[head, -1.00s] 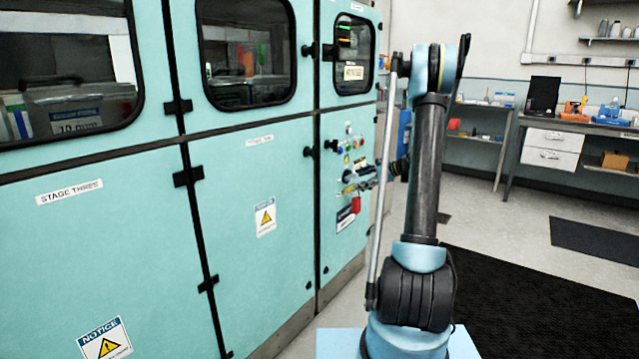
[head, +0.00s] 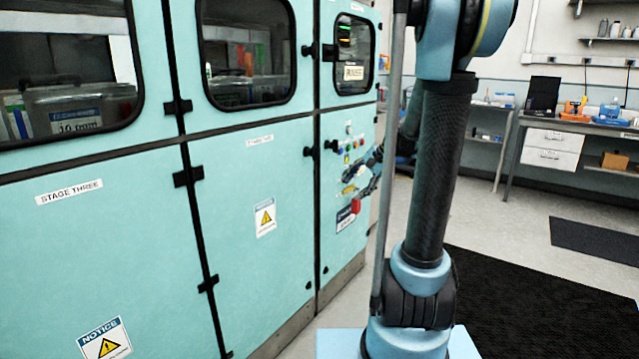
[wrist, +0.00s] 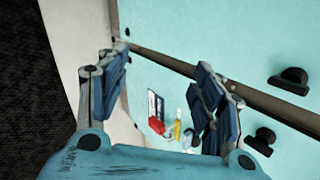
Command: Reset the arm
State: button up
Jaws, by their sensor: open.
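My arm (head: 440,170) rises from its base in the head view, with its upper joint near the top edge. My gripper (wrist: 163,95) is open and empty in the wrist view, its two blue-padded fingers spread wide. In the head view its fingers (head: 372,172) show in front of the control panel (head: 340,130) on the teal cabinet, partly hidden behind my arm. A red switch (wrist: 157,125) and a yellow part (wrist: 177,130) show between the fingers in the wrist view, apart from them. The red switch also shows in the head view (head: 355,206).
The teal cabinet (head: 100,250) fills the left side, with dark knobs (wrist: 290,82) standing out from its face. A workbench (head: 600,127) with drawers stands at the back right. Dark mats (head: 530,300) lie on open floor to the right.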

jog(key=s+d+f+n+h, duration=0.2)
jog(key=s+f+n, duration=0.1)
jog(key=s, duration=0.7)
jog(key=s+d+f+n+g+h, duration=0.1)
jog(key=s+d+f+n+h, duration=0.1)
jog(key=s, duration=0.8)
jog(key=s+d+f+n+h, duration=0.2)
jog(key=s+f+n, duration=0.2)
jog(key=s, duration=0.6)
jog(key=shift+s+d+f+n, duration=0.15)
jog(key=shift+s+f+n, duration=0.25)
jog(key=shift+w+f, duration=0.2)
jog(key=shift+w, duration=0.25)
dwell(0.9)
